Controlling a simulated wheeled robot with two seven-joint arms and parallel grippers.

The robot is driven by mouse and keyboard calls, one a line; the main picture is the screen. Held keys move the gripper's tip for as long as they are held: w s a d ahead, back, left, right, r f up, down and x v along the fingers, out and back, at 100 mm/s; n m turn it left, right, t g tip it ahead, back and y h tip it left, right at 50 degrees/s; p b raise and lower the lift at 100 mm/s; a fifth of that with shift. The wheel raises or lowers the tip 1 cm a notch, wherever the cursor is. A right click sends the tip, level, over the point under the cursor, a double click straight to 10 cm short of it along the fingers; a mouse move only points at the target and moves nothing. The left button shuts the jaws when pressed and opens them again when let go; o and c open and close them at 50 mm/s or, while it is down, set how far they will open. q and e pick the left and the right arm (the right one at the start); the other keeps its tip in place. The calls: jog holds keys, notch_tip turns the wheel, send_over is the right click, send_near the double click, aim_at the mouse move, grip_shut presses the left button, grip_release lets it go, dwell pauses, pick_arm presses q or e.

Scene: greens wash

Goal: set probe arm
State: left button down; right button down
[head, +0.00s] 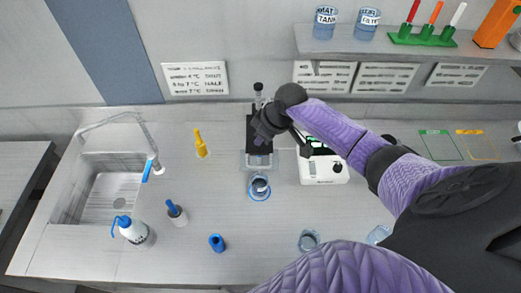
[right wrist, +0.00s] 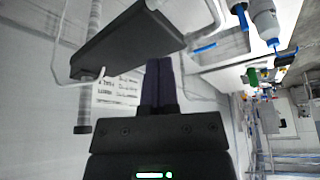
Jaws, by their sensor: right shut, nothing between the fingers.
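A black probe arm (head: 252,145) on an upright rod with a dark knob (head: 258,87) stands at the back of the counter, left of a white meter (head: 330,175). In the right wrist view the probe arm (right wrist: 125,48) is a long tilted black bar, with a thin rod and pale tubing around it. My right gripper (right wrist: 158,62) is shut and empty, its fingertips close to the bar's underside; I cannot tell if they touch. In the head view the right gripper (head: 262,128) is over the probe arm and partly hides it. My left gripper is not in view.
A clear cup with a blue ring (head: 260,188) stands in front of the stand. A sink (head: 108,195) is at far left.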

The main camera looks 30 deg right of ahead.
aim_at(259, 148)
jog(key=shift+f, duration=0.15)
jog(key=shift+f+b, duration=0.3)
jog(key=shift+f, duration=0.05)
notch_tip(259, 148, down, 10)
jog(key=b, duration=0.7)
jog(key=shift+b, duration=0.35)
dwell(2.8)
notch_tip(259, 148, up, 8)
jog(key=p, duration=0.8)
jog(key=shift+r+p, duration=0.1)
jog(key=shift+p, duration=0.2)
jog(key=shift+f, duration=0.2)
